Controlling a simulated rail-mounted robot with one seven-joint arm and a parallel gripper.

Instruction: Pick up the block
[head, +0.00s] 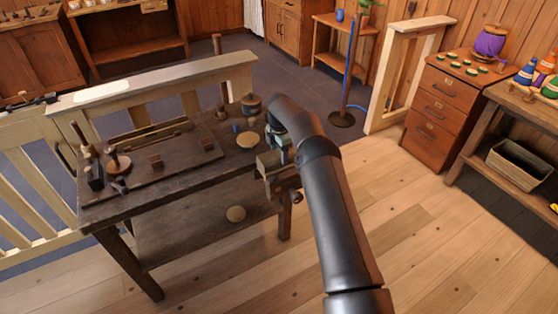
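A small brown wooden block (155,161) sits on the dark workbench (190,172), left of its middle. A second small brown block (207,144) sits farther right on the same top. I cannot tell which one the task means. My black arm reaches from the lower right to the bench's right end. My gripper (279,150) is mostly hidden at the end of this arm, near the bench's right edge. Its fingers cannot be made out. It is well to the right of both blocks.
Turned pieces and a spindle (118,160) stand at the bench's left end. Round wooden pieces (248,139) lie at its right end. A vise-like part (270,165) is at the right edge. A pale railing (150,82) runs behind. The wooden floor in front is clear.

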